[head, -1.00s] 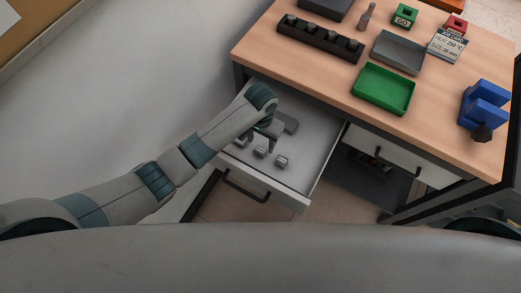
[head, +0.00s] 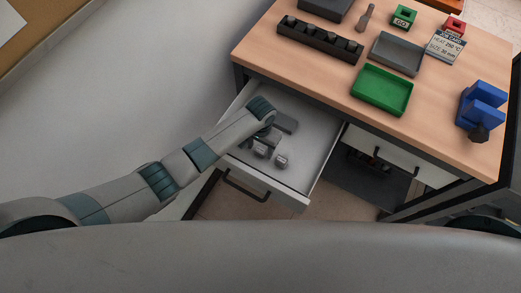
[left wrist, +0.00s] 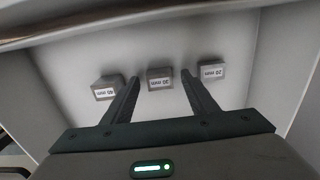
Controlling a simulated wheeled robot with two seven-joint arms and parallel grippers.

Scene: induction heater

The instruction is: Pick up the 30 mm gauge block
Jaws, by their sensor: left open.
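The 30 mm gauge block (left wrist: 160,79) is a small grey block with a white label, the middle one of three in the open drawer. In the left wrist view it lies between the tips of my open left gripper (left wrist: 160,76), with a gap on each side. The 40 mm block (left wrist: 106,88) is to its left and the 20 mm block (left wrist: 211,74) to its right. In the head view the middle block (head: 262,151) shows just in front of my left gripper (head: 262,142), which reaches down into the drawer. My right gripper is out of view.
The open drawer (head: 312,150) has raised walls and a dark front handle (head: 244,190). The wooden table top (head: 330,78) overhangs behind, with a green tray (head: 381,90), a grey tray (head: 398,54) and a blue fixture (head: 482,108).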

